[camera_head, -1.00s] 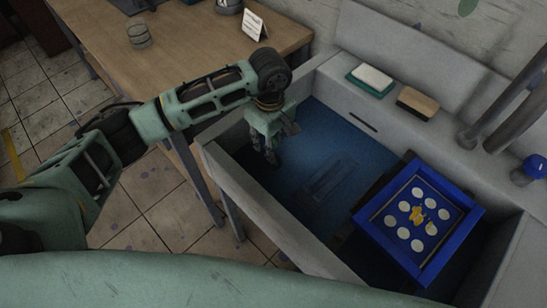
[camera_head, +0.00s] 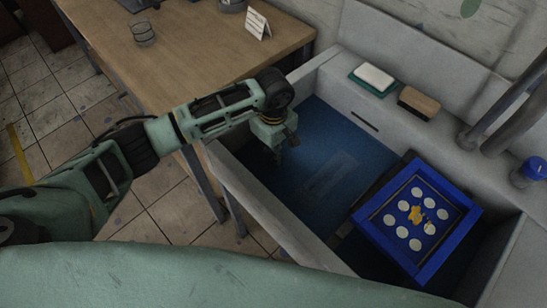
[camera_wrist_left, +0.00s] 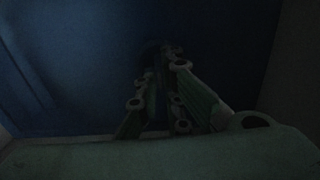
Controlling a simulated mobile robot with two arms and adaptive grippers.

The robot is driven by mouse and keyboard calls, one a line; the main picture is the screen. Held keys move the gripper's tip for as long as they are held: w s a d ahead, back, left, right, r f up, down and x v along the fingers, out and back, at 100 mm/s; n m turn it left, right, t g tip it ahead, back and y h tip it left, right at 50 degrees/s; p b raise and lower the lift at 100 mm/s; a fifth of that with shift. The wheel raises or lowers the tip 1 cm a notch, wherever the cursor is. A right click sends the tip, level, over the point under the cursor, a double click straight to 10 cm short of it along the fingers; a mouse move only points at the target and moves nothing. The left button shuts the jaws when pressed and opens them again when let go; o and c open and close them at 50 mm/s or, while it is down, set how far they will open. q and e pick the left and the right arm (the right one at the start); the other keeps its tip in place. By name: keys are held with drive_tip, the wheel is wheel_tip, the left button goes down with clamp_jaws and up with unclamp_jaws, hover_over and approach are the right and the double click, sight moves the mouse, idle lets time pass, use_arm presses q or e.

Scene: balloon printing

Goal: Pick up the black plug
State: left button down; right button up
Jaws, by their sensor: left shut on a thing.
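My left gripper (camera_head: 277,157) reaches straight down into the left end of the blue-floored basin. In the left wrist view, its fingers (camera_wrist_left: 162,52) are close together. They are shut on a dark thing at their tips, most likely the black plug. That view is very dark, so the plug's outline cannot be made out. In the head view the plug is hidden behind the fingers and arm. My right gripper is not in view.
The basin's pale wall (camera_head: 262,205) stands close on the gripper's near side. A blue frame (camera_head: 448,243) with white discs and a yellow figure sits at the basin's right. A sponge (camera_head: 418,102) and a white block (camera_head: 374,76) lie on the back ledge. A wooden table (camera_head: 190,55) stands left.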

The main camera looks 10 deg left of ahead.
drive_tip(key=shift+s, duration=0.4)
